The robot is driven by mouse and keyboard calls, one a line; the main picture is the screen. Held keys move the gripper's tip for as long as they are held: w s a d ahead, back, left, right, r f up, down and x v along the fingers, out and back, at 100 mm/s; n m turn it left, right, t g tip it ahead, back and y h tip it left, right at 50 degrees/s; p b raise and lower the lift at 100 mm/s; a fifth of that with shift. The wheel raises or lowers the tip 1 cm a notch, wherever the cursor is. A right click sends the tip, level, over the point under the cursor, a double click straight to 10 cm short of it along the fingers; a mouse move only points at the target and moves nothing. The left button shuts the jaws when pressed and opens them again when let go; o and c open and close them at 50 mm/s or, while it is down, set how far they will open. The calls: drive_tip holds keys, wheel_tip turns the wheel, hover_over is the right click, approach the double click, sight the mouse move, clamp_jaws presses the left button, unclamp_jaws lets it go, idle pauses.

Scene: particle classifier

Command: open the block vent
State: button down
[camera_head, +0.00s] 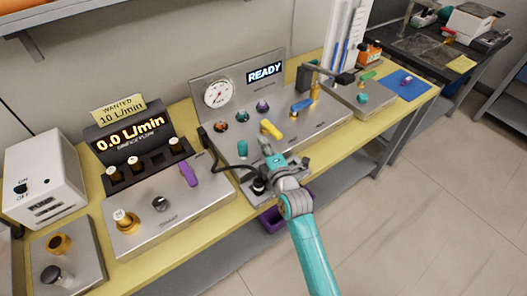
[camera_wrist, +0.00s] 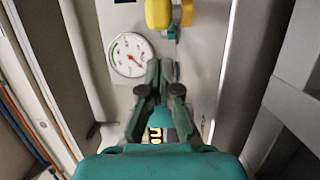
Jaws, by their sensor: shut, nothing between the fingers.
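My gripper (camera_head: 266,148) is shut and empty, just in front of the grey block panel (camera_head: 325,125) with the gauge. In the wrist view the closed fingers (camera_wrist: 161,72) point up toward a yellow handle (camera_wrist: 158,14), with a small gap in the picture between them. The yellow handle (camera_head: 270,129) lies just beyond my gripper in the head view. A blue handle (camera_head: 301,105) is further right on the same panel. Labels are too small to read, so I cannot tell which control is the block vent.
A purple lever (camera_head: 188,174) is on the left panel beside a display reading 0.0 L/min (camera_head: 131,134). A black cable runs left of my gripper. Floor (camera_head: 430,200) in front is clear.

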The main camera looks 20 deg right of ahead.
drive_tip(key=shift+w+d, duration=0.2)
drive_tip(key=shift+d, duration=0.45)
drive_tip(key=shift+w+d, duration=0.2)
drive_tip(key=shift+d, duration=0.4)
